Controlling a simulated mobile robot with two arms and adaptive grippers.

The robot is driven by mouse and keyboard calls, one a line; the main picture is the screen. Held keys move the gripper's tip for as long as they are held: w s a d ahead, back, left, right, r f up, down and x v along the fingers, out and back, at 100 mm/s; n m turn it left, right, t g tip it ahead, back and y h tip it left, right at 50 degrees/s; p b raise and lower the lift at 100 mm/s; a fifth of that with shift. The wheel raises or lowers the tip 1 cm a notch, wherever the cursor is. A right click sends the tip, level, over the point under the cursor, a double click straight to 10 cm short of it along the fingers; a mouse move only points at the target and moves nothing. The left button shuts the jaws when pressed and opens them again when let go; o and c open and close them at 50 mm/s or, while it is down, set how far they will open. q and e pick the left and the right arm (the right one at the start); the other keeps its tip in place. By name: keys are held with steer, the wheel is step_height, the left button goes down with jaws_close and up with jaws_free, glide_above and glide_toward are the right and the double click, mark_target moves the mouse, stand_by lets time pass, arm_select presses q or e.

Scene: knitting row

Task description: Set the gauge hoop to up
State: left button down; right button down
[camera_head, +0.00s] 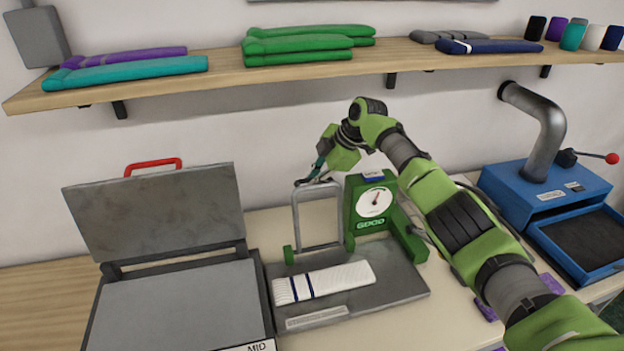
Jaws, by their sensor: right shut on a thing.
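The gauge hoop (295,222) is a grey metal frame hinged between green posts on a dark base plate (390,290). It stands about upright. My right gripper (314,180) is at the hoop's top bar and shut on it. A green gauge (373,205) with a round white dial stands just right of the hoop. A white knitted piece (335,280) with dark blue stripes lies flat on the plate in front of the hoop. My left gripper is not in view.
An open press (155,215) with a red handle stands at the left. A blue machine (540,195) with a grey pipe and open tray stands at the right. A wooden shelf (220,85) with folded knits runs above, behind my right arm.

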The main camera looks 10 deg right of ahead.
steer(key=shift+w+r, duration=0.1)
stand_by(0.3)
steer(key=c, duration=2.4)
jaws_free()
steer(key=shift+f, duration=0.2)
steer(key=v, duration=1.2)
steer(key=shift+r, duration=0.15)
